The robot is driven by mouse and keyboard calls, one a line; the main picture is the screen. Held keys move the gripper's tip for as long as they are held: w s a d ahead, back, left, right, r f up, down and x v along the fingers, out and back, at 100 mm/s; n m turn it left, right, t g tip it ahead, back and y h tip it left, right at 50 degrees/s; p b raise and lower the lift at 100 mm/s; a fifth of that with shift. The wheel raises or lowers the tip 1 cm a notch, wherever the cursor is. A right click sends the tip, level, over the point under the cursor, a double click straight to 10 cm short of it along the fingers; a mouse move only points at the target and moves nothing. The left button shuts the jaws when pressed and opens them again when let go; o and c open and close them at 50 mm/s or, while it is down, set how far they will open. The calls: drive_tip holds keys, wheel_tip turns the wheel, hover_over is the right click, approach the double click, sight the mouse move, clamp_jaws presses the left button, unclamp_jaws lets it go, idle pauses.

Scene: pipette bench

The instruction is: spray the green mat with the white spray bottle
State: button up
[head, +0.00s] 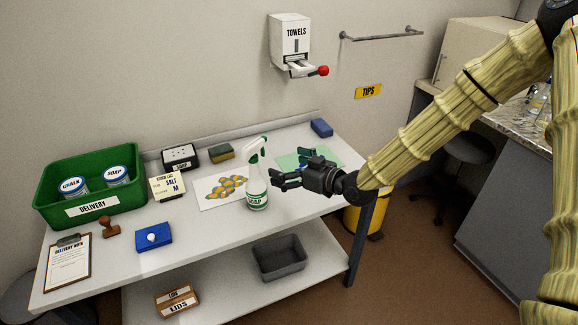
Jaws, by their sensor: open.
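The white spray bottle (257,182) stands upright on the table, with a green-and-white trigger head and a green label reading SOAP. My gripper (280,180) is open, just right of the bottle, with its fingers pointing left towards it. Whether a finger touches the bottle I cannot tell. The green mat (288,160) lies flat at the right part of the table, behind my gripper, which hides part of it.
A green delivery crate (134,202) with tubs stands at the left. A picture sheet (208,200) lies left of the bottle. A blue sponge (321,127) is at the back right. A blue pad (154,240), a stamp (108,228) and a clipboard (67,265) lie in front.

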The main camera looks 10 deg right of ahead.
drive_tip(key=shift+f+b+x, duration=0.1)
drive_tip(key=shift+b+x, duration=0.35)
drive_tip(key=shift+x, duration=2.4)
drive_tip(key=shift+f+b+x, duration=0.15)
drive_tip(key=shift+b+x, duration=0.25)
drive_tip(key=shift+x, duration=2.45)
drive_tip(key=shift+s, duration=0.2)
drive_tip(key=shift+s+d+r, duration=0.1)
drive_tip(key=shift+d+r, duration=0.05)
drive_tip(key=shift+d, duration=0.05)
drive_tip(key=c, duration=1.2)
drive_tip(key=shift+c, duration=0.2)
drive_tip(key=o, duration=1.2)
drive_tip(key=shift+a, duration=0.2)
drive_tip(key=shift+o, duration=0.2)
drive_tip(key=shift+d, duration=0.15)
